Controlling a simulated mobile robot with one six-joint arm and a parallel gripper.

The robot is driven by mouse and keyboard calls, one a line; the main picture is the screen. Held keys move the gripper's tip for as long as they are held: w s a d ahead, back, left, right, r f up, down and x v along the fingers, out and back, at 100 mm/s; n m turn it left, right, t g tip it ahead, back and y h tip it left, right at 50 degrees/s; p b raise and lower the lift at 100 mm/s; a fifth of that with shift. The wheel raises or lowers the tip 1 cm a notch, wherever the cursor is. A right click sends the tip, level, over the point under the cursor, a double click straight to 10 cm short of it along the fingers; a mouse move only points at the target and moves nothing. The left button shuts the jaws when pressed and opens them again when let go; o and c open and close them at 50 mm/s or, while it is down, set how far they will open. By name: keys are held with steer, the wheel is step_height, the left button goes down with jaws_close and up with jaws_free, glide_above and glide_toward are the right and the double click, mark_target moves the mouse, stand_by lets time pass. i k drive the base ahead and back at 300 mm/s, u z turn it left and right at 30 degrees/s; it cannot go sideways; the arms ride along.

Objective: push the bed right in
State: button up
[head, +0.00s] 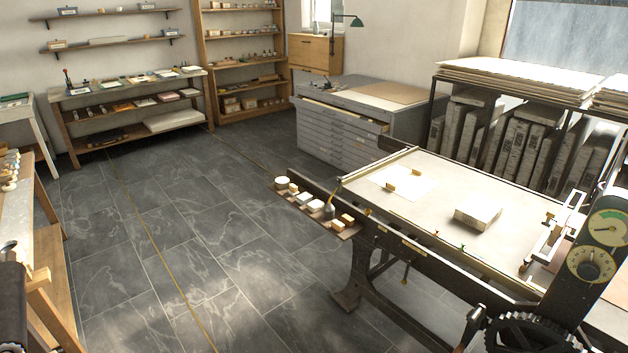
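The press bed (445,225) is a long pale flat surface in a dark frame, on the right side of the head view. It runs from the far left end near the flat-file cabinet towards the press's gauges (592,262) at the lower right. A metal bar assembly (553,232) stands at the near right end. My gripper is not in view.
A small side shelf (345,232) with jars and blocks sticks out at the press's left. A grey flat-file cabinet (340,140) and a rack of stones (510,140) stand behind. A workbench (50,260) is at the left. The tiled floor between is clear.

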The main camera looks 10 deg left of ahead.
mark_target(497, 253)
steer(key=u, duration=0.05)
steer(key=k, duration=0.5)
steer(key=u, duration=0.6)
steer(key=i, duration=1.2)
steer(key=u, duration=0.4)
steer(key=i, duration=2.25)
steer(key=z, duration=0.4)
